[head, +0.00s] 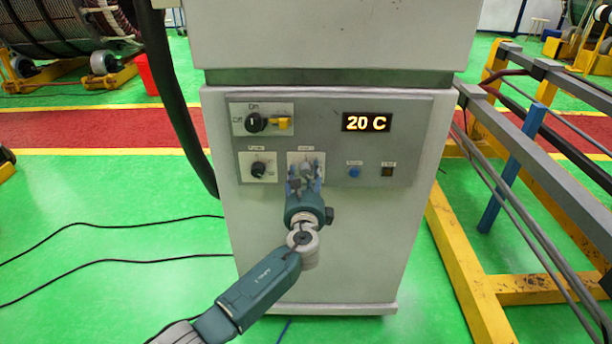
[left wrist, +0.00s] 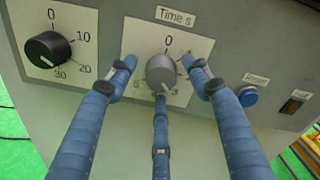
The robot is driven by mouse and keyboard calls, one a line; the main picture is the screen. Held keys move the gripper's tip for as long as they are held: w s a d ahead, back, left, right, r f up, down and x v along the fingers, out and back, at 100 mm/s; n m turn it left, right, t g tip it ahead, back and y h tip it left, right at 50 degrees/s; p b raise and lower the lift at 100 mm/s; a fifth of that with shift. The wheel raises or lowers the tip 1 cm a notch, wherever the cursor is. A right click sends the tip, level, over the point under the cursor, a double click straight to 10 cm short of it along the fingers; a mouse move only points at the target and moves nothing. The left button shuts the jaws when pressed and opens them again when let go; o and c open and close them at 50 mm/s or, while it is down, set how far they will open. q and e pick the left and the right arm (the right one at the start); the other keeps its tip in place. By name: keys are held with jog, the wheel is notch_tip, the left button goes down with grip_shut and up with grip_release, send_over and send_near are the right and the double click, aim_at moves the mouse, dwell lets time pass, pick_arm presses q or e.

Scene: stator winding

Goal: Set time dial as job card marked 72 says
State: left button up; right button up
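The time dial (left wrist: 161,73) is a grey round knob on a white plate labelled "Time s". Its scale shows 0 at the top; lower numbers are partly hidden by my fingers. I cannot tell which mark the dial points to. In the head view my left gripper (head: 304,181) is in front of the dial's plate (head: 311,156). In the left wrist view its three blue fingers (left wrist: 163,76) are spread around the knob, with gaps visible at the left and right sides. My right gripper and the job card are not in view.
A black dial (left wrist: 48,49) with a 0 to 30 scale sits left of the time dial. A blue button (left wrist: 248,96) and a dark switch (left wrist: 292,104) are to its right. The display (head: 367,122) reads "20 C". A yellow and grey frame (head: 500,150) stands right of the cabinet.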

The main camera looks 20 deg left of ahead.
pick_arm(q)
jog(key=shift+r, duration=0.1)
jog(key=v, duration=1.2)
